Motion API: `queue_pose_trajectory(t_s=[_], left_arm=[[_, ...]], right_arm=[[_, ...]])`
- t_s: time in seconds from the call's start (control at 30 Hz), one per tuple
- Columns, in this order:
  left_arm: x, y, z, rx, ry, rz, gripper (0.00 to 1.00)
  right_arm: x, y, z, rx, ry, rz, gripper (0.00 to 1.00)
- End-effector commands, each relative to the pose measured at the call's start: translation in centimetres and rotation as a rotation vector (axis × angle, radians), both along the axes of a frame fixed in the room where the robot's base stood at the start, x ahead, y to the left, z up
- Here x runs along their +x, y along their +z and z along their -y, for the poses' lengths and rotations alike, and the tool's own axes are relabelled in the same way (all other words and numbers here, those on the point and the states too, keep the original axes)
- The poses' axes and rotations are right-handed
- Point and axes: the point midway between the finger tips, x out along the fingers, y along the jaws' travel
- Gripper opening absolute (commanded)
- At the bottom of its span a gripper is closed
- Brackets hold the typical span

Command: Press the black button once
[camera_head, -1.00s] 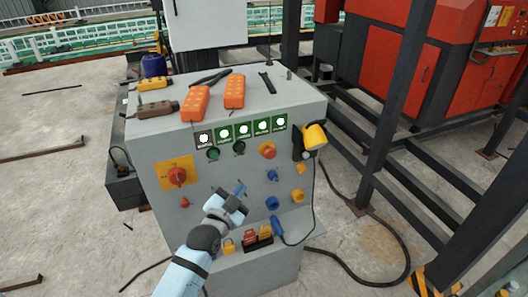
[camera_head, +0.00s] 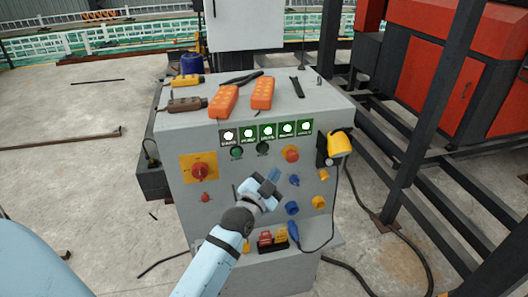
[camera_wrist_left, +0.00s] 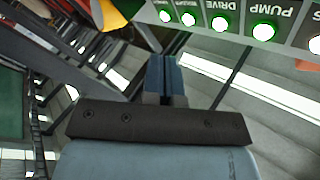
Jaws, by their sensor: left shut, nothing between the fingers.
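The black button (camera_head: 262,148) is a small round knob on the sloped front of the grey control box, below the row of green-framed lamps and right of a green button (camera_head: 236,152). My left gripper (camera_head: 273,176) is in front of the panel, below the black button and apart from it in the picture. Its fingers are shut and empty; they also show in the left wrist view (camera_wrist_left: 164,76). The black button cannot be made out in the wrist view. My right gripper is not in view.
The grey control box (camera_head: 185,225) also carries a red rotary switch (camera_head: 200,171), a red knob (camera_head: 291,155), blue knobs (camera_head: 292,208) and a yellow-black device (camera_head: 338,145). Orange remotes (camera_head: 223,103) lie on top. Dark steel posts (camera_head: 425,110) stand at the right.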

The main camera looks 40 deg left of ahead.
Motion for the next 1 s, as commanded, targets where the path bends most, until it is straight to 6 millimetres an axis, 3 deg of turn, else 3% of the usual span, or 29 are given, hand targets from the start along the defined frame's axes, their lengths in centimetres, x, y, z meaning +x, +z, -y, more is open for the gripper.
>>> queue_pose_trajectory(t_s=[0.3, 0.5, 1.0], left_arm=[[3.0, -0.2, -3.5, 0.003, 0.001, 0.002, 0.00], [4.3, 0.0, -5.1, 0.003, 0.000, 0.000, 0.00], [5.0, 0.0, -5.9, 0.000, 0.001, 0.001, 0.00]], right_arm=[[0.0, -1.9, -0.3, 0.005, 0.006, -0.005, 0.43], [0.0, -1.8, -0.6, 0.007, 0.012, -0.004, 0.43], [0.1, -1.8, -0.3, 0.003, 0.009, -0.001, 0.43]])
